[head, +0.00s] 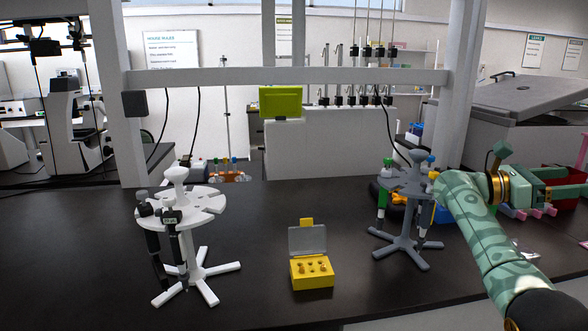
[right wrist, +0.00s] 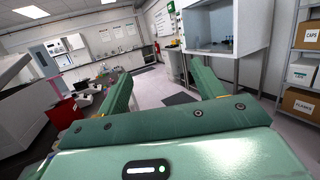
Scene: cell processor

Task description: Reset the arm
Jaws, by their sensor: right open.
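My right arm (head: 478,228), patterned green, comes in from the lower right of the head view. Its wrist bends to the right, away from the table's middle. My right gripper (head: 580,172) is at the right edge of the head view, partly cut off. In the right wrist view, my right gripper (right wrist: 160,88) has its two green fingers wide apart with nothing between them. It points out into the room. My left arm and gripper are not in view.
A dark table holds a white pipette stand (head: 175,197), a yellow box with an open lid (head: 312,276) and a grey pipette stand (head: 402,241) close to my right arm. A red bin (head: 567,190) is near the gripper.

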